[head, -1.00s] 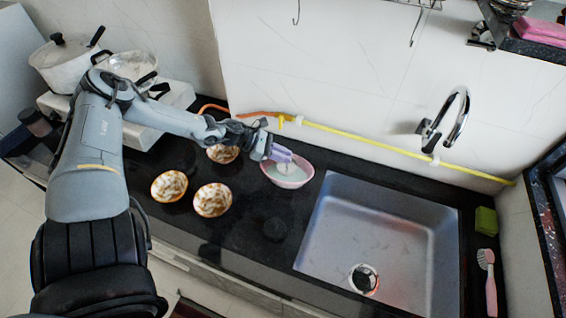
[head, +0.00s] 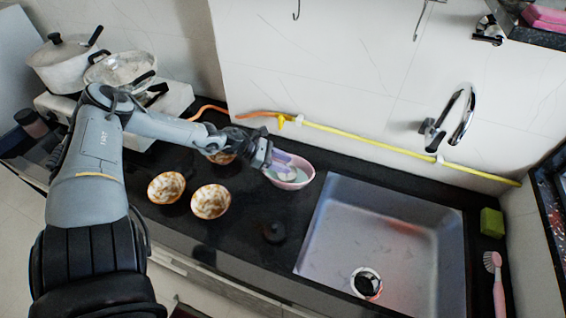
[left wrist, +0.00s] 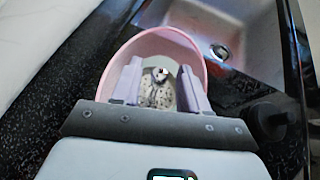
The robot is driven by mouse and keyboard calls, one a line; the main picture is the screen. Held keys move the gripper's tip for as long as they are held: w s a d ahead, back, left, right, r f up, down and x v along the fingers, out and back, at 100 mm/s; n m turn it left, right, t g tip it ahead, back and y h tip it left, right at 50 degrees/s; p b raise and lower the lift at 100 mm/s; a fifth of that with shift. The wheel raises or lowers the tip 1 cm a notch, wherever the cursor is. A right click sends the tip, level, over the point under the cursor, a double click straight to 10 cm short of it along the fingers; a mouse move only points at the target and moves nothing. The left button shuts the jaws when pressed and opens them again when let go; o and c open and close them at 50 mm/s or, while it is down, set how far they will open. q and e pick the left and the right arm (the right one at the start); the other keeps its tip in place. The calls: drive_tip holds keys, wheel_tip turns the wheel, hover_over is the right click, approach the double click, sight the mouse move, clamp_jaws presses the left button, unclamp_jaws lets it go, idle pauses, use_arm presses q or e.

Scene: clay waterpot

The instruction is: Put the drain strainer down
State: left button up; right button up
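A speckled metal drain strainer (left wrist: 158,90) with a small knob lies in or just above the pink bowl (left wrist: 183,43), as the left wrist view shows. In the head view the pink bowl (head: 302,182) stands on the black counter left of the sink. My left gripper (head: 285,168) reaches into the bowl from the left. Its two pale purple fingers, seen in the left wrist view (left wrist: 160,84), stand apart on either side of the strainer and look open. The strainer's lower part is hidden by the gripper. My right gripper is not in view.
Patterned bowls (head: 211,202) stand left of the gripper. A dark round knobbed piece (head: 273,232) lies on the counter in front. The sink (head: 345,235) with its drain (head: 367,283) is to the right. A yellow hose (head: 365,142) runs along the wall behind.

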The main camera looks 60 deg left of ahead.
use_arm(q)
drive_tip(key=shift+s+a+r+p, duration=0.1)
drive_tip(key=shift+s+r+p, duration=0.05)
drive_tip(key=shift+r+p, duration=0.3)
drive_tip(key=p+v, duration=0.7)
drive_tip(key=v, duration=0.4)
drive_tip(key=shift+s+a+p, duration=0.15)
drive_tip(key=shift+s+p, duration=0.1)
drive_tip(key=shift+p, duration=0.1)
